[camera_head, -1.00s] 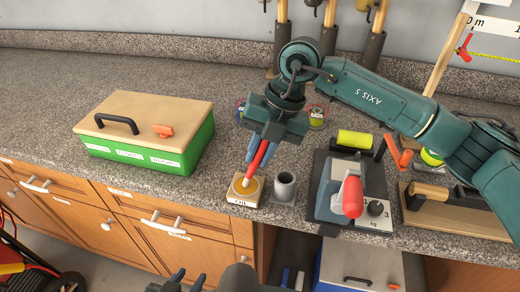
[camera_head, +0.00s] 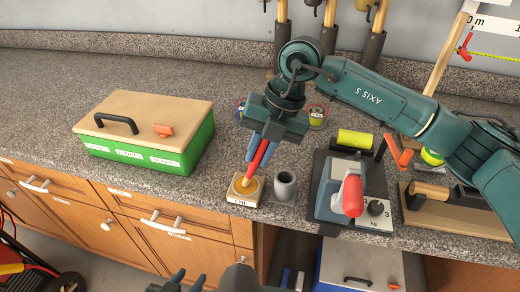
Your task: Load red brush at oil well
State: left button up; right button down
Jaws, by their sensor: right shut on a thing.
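The red brush (camera_head: 258,157) is held upright with a slight tilt, its tip pointing down. My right gripper (camera_head: 263,151), on the arm coming in from the right, is shut on its handle. The brush tip is at the round yellow oil well (camera_head: 237,197), a light block labelled OIL near the counter's front edge. The tip looks yellowish and seems to be inside the well; exact depth cannot be told. My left gripper (camera_head: 180,282) is low at the bottom edge, in front of the counter and only partly in view.
A grey cup (camera_head: 285,187) stands just right of the oil well. Further right is a grey device with a red handle (camera_head: 351,196). A green box with a wooden lid (camera_head: 147,117) stands to the left. Counter between box and well is clear.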

dwell(0.3)
jog(key=shift+r+p, duration=2.15)
jog(key=shift+r, duration=1.35)
jog(key=shift+f, duration=0.1)
